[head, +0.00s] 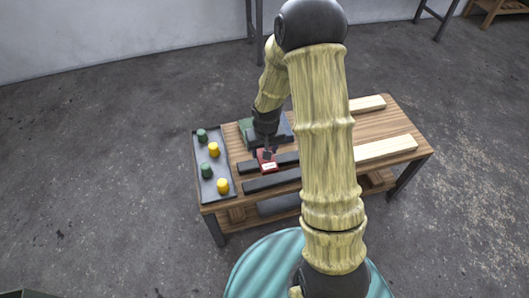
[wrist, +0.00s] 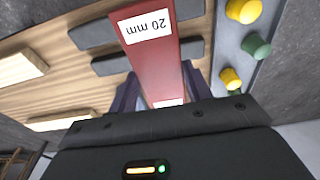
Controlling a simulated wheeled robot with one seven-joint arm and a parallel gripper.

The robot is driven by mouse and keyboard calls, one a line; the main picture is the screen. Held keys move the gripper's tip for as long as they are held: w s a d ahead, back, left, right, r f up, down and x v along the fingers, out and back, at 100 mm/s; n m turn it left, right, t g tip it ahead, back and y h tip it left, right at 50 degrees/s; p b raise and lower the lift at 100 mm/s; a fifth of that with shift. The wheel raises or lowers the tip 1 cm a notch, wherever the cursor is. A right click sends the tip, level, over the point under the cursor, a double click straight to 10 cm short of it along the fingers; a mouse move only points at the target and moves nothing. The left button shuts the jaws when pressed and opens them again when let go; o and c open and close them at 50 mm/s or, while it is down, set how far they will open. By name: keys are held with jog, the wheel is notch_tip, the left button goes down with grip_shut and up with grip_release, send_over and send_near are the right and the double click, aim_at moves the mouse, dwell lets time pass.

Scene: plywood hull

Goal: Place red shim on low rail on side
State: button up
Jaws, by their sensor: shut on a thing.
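The red shim (head: 267,164) is a flat block with a white label that reads "20 mm" in the wrist view (wrist: 155,60). My gripper (head: 266,153) is shut on it, with one purple finger on each side in the wrist view (wrist: 160,80). The shim is over the left part of the workbench, by two dark rails, the far one (head: 247,166) and the near one (head: 270,181). In the wrist view the shim passes in front of both dark rails. Whether it touches either rail, and which rail is lower, I cannot tell.
The wooden workbench (head: 315,170) also bears two pale wooden bars (head: 367,103) (head: 386,149) on the right. A grey tray (head: 211,187) at its left end holds green and yellow cylinders. My arm hides the bench's middle.

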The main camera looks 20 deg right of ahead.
jog(key=shift+w+f, duration=0.1)
dwell(0.4)
jog(key=shift+w+f, duration=0.2)
jog(key=shift+w, duration=0.25)
jog(key=shift+w+f, duration=0.2)
jog(key=shift+w, duration=0.25)
